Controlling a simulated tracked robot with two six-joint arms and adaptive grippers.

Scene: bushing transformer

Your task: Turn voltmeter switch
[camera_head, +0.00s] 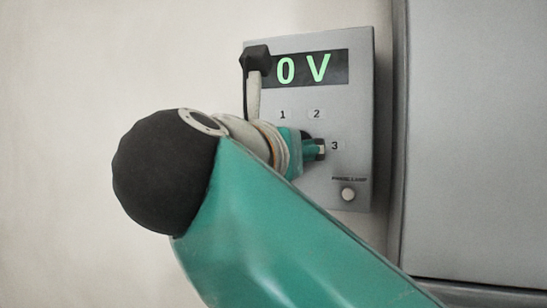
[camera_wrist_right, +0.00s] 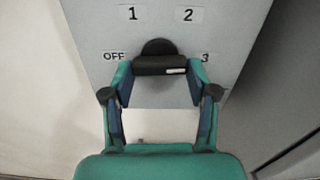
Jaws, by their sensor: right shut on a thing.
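The voltmeter switch is a black knob (camera_wrist_right: 160,65) with a horizontal bar and a white mark at its right end, on the side of label 3. Labels OFF, 1, 2 and 3 surround it in the wrist view. My right gripper (camera_wrist_right: 160,79) is shut on the knob, one finger at each end of the bar. In the head view the gripper (camera_head: 308,148) covers most of the knob, and the white mark shows near label 3. The voltmeter display (camera_head: 304,68) reads 0 V in green. My left gripper is not in view.
The grey voltmeter panel (camera_head: 358,105) is on a pale wall. A large grey cabinet (camera_head: 475,140) stands close on the right. The wall at left is bare.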

